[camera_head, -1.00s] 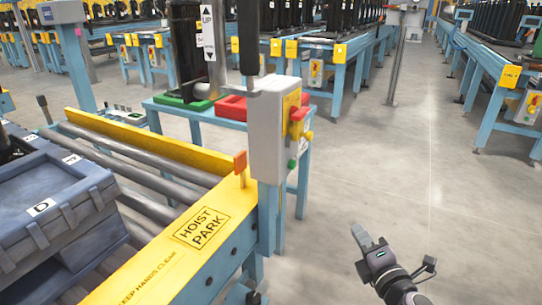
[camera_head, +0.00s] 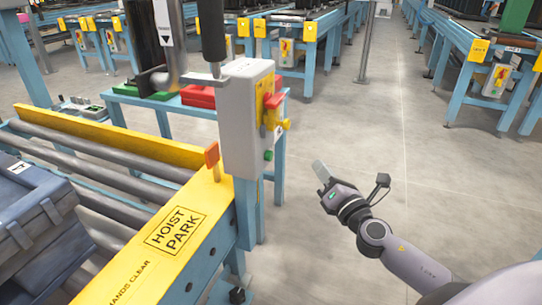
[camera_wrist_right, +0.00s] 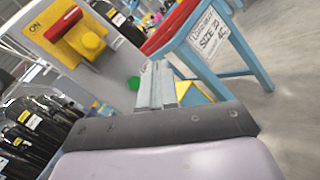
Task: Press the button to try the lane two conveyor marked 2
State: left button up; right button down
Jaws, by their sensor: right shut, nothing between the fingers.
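A grey control box (camera_head: 246,115) stands on a post at the end of the yellow conveyor rail. Its right face has a red and yellow switch (camera_head: 273,110) and a green button (camera_head: 268,155) below. The wrist view shows the switch (camera_wrist_right: 75,35), marked ON, and the green button (camera_wrist_right: 133,83) just left of my fingertips. My right gripper (camera_head: 319,170) is shut and empty, right of the box and apart from it in the head view. Its shut fingers (camera_wrist_right: 157,87) show in the wrist view. I cannot make out a 2 on the box. My left gripper is not in view.
The yellow rail marked HOIST PARK (camera_head: 172,232) borders a roller conveyor with a blue-grey crate (camera_head: 30,215). A blue table (camera_head: 195,108) with red and green items stands behind the box. Other conveyors line the back. Grey floor (camera_head: 340,130) is clear to the right.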

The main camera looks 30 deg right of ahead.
jog(key=w+a+p, duration=0.1)
jog(key=w+a, duration=0.4)
jog(key=w, duration=0.1)
jog(key=shift+w+a, duration=0.3)
jog(key=shift+w, duration=0.1)
dwell(1.9)
jog(key=shift+w+a, duration=0.25)
jog(key=shift+a, duration=0.05)
jog(key=shift+w+a, duration=0.3)
jog(key=shift+w, duration=0.05)
dwell(1.0)
jog(key=shift+s+d, duration=0.6)
jog(key=shift+s, duration=0.1)
jog(key=shift+s+d, duration=1.6)
jog(key=shift+s, duration=0.3)
